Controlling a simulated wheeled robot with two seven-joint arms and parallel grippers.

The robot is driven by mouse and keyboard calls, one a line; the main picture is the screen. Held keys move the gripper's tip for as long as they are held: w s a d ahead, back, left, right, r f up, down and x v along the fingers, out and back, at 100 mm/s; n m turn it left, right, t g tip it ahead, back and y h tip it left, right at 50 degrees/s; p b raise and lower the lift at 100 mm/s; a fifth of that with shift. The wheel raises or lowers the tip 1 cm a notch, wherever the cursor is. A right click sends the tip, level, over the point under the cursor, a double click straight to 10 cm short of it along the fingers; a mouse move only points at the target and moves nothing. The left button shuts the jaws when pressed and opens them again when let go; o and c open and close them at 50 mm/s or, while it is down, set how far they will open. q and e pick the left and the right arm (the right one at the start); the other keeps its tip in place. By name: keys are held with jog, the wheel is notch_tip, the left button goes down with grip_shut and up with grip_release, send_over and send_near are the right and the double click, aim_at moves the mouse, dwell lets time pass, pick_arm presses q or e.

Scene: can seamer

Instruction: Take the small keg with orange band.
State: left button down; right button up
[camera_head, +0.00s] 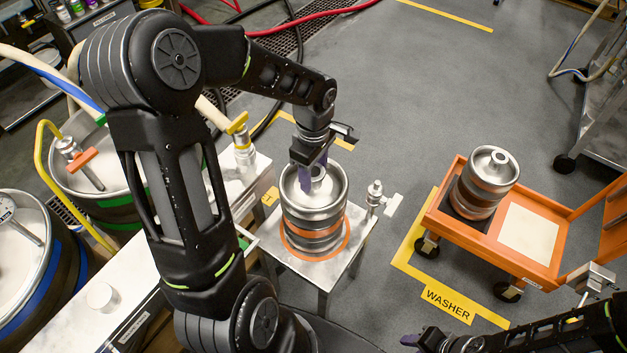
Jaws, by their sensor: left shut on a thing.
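A small steel keg (320,215) stands upright on a low metal stand (355,245), inside an orange ring marked on its top. A second small keg (485,183) with orange-brown bands stands on an orange cart (445,225) at the right. My right gripper (415,342) is only partly in view at the bottom edge, away from both kegs; its opening cannot be made out.
A small valve fitting (374,195) stands beside the keg at the stand's right edge. Large kegs (100,185) with hoses crowd the left. A yellow-marked floor area labelled WASHER (448,304) borders the cart. The grey floor (430,90) behind is clear.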

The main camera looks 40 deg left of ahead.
pick_arm(q)
notch_tip(320, 180, up, 10)
jog(key=shift+f, duration=0.25)
jog(key=shift+p, duration=0.3)
dwell(0.4)
